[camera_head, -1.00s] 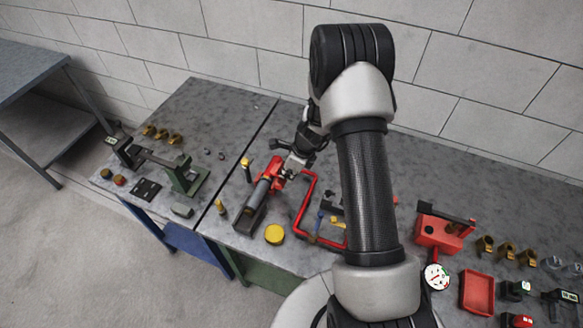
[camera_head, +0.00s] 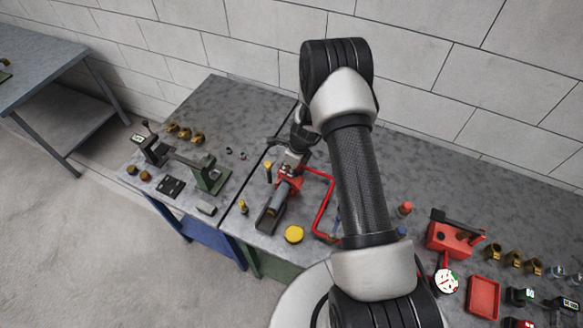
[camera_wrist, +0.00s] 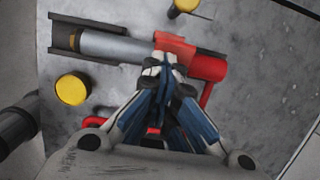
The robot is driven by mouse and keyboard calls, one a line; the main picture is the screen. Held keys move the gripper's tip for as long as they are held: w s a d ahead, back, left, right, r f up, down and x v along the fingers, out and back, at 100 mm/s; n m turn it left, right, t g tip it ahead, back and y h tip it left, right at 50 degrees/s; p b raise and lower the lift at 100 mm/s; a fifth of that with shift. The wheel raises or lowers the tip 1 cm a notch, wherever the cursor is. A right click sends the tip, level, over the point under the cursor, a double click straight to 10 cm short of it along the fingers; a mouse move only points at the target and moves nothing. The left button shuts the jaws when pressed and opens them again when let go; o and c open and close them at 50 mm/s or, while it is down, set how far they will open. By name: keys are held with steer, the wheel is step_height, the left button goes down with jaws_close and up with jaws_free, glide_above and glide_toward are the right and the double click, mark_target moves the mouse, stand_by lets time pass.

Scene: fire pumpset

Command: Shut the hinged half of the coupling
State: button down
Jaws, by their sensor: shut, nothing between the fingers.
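The red coupling (camera_wrist: 207,67) sits around the end of a grey pipe (camera_wrist: 115,46) in the wrist view. Its hinged half (camera_wrist: 174,44) shows as a red flap across the pipe's end; I cannot tell whether it is fully closed. In the head view the coupling (camera_head: 289,184) is partly hidden by my gripper (camera_head: 291,166). In the wrist view my gripper (camera_wrist: 165,65) is shut and empty, its fingertips at or just above the hinged half. Whether they touch it is unclear.
The pipe lies in a dark channel holder (camera_head: 268,217). A yellow round cap (camera_head: 293,234) is near the bench's front edge. A red bent pipe (camera_head: 321,212) runs right of the coupling. A green stand (camera_head: 212,176) is at left. Bare bench lies behind.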

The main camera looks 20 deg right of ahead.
steer(key=shift+w+a+f+p, duration=0.4)
steer(key=shift+w+a+f, duration=0.05)
steer(key=shift+w+a+f+g+h+p, duration=0.3)
steer(key=shift+w+a+f+g+h, duration=0.15)
steer(key=shift+w+a+g+h, duration=0.25)
steer(key=shift+w+a+f+g+h+b, duration=0.3)
steer(key=shift+f+g+h+b, duration=0.1)
steer(key=shift+f+b, duration=0.2)
steer(key=shift+a+f+b, duration=0.1)
steer(key=shift+b, duration=0.3)
